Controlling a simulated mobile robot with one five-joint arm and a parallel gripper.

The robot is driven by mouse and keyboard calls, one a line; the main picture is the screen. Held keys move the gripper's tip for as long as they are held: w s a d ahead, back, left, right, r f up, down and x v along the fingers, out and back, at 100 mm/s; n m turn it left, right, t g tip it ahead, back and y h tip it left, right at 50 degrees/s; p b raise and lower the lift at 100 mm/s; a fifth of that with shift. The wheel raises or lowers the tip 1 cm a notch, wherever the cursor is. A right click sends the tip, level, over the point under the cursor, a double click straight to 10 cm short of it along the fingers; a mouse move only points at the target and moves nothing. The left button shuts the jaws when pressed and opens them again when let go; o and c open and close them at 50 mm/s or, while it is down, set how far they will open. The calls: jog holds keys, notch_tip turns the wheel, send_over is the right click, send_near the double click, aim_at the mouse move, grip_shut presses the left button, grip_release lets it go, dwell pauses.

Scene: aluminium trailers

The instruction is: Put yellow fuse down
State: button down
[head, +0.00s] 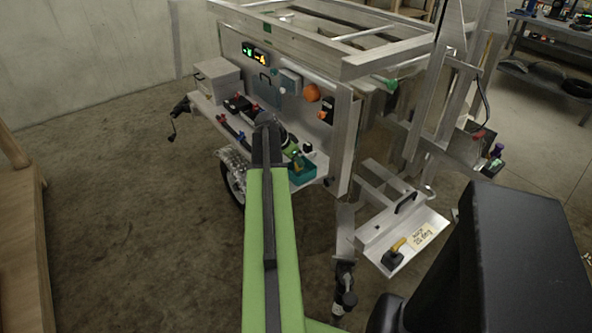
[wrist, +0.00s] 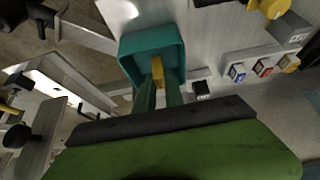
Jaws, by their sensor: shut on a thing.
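A small yellow fuse (wrist: 157,68) shows in the wrist view between the fingertips of my gripper (wrist: 159,88), which is shut on it. The fuse is in front of the open mouth of a teal bin (wrist: 128,48). I cannot tell whether it touches the bin's floor. In the head view the teal bin (head: 302,174) is at the right end of the trailer's side shelf. My arm reaches over to it and hides part of the shelf. The fuse cannot be made out in the head view.
Blue (wrist: 237,73), red (wrist: 262,67) and yellow (wrist: 289,63) blocks sit in a row right of the bin. An orange round part (head: 312,92) is on the panel. A silver tray (head: 408,243) with a black-and-yellow part (head: 394,254) is lower right.

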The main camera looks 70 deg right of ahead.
jog(key=shift+s+f, duration=0.15)
jog(key=shift+s+d+f+b, duration=0.1)
jog(key=shift+f+b, duration=0.3)
jog(key=shift+f, duration=0.3)
jog(key=c, duration=1.4)
grip_release()
jog(key=shift+r, duration=0.1)
jog(key=shift+c, duration=0.2)
jog(key=shift+r, duration=0.1)
jog(key=shift+r+p, duration=0.25)
jog(key=shift+p, duration=0.2)
jog(key=p+v, duration=1.1)
jog(key=v, duration=0.1)
jog(key=shift+r, duration=0.25)
